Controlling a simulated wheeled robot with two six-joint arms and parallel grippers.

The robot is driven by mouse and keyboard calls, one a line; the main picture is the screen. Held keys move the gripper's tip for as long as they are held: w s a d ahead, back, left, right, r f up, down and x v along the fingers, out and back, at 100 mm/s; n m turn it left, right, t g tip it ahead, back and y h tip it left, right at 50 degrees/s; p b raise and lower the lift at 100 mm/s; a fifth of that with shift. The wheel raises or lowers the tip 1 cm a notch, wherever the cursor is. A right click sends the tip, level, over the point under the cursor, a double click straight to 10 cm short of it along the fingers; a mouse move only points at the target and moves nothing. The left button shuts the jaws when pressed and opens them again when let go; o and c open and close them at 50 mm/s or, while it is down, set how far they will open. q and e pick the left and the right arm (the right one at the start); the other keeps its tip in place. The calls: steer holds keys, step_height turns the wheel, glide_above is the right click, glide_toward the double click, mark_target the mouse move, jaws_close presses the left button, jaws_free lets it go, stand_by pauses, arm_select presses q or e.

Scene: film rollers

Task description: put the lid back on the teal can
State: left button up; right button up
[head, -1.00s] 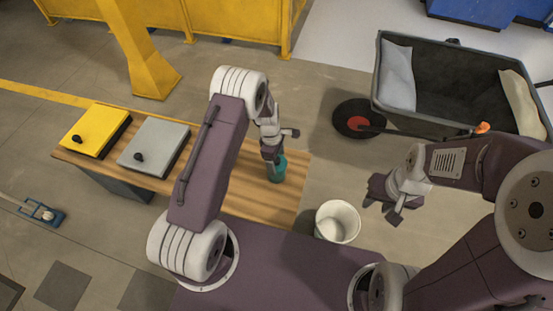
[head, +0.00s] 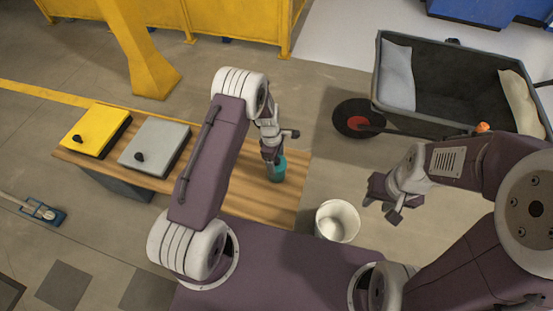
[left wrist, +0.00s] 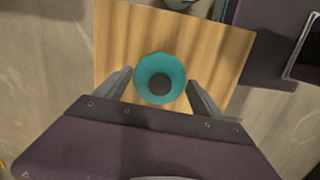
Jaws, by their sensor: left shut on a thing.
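The teal can (head: 278,174) stands upright near the right end of the wooden bench top, directly under my left gripper (head: 270,156). In the left wrist view a round teal piece with a dark centre, which looks like the lid (left wrist: 145,73), sits between the two fingers of my left gripper (left wrist: 161,78). The fingers are shut on its sides. From the head the gripper hides much of the top of the can, so I cannot tell whether the lid touches the can. My right gripper (head: 392,200) hangs away to the right with its fingers apart and seems empty.
A yellow box (head: 95,128) and a grey box (head: 155,143), each with a black knob, sit on the left of the bench (head: 250,205). A white bucket (head: 338,220) stands to the right of the bench. A dark wheeled cart (head: 450,85) is at the upper right.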

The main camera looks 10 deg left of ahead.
arm_select(q)
steer(key=o, duration=1.3)
steer(key=shift+o, duration=0.2)
step_height(320, 180, up, 7)
steer(key=p, duration=0.6)
steer(key=shift+p, duration=0.3)
steer(key=shift+c, duration=0.3)
jaws_close()
